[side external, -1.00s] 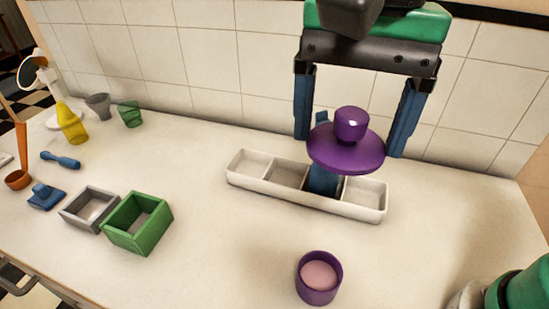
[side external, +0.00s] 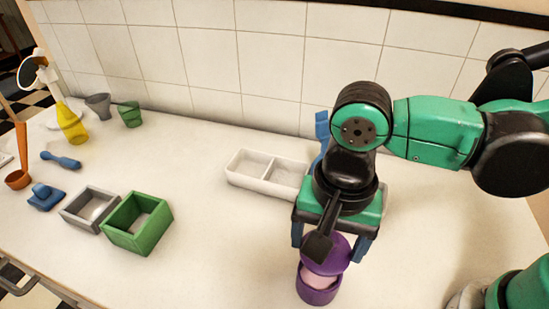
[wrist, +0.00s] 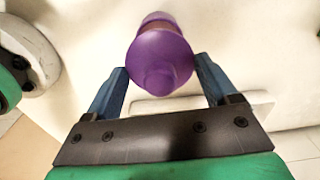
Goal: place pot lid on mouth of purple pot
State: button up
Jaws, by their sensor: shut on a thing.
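The purple pot lid (side external: 338,256) is held by its edges between the two blue fingers of my gripper (side external: 328,246). The lid is over the back part of the purple pot (side external: 318,293), which stands upright on the counter. Some of the pot's pink inside shows below the lid, so the mouth is not fully covered in this view. I cannot tell whether lid and rim touch. In the wrist view the lid (wrist: 160,62) with its knob sits between the fingertips (wrist: 161,72) and hides most of the pot (wrist: 157,17).
A white divided tray (side external: 262,188) lies behind my gripper, partly hidden by my arm. A blue upright item (side external: 322,128) shows behind the arm. A green box (side external: 137,225) and a grey box (side external: 90,208) stand to the left. The counter between the boxes and pot is clear.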

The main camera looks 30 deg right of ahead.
jog(key=shift+f, duration=1.95)
jog(key=shift+f, duration=0.4)
jog(key=shift+f, duration=0.2)
jog(key=shift+c, duration=0.7)
jog(key=o, duration=1.2)
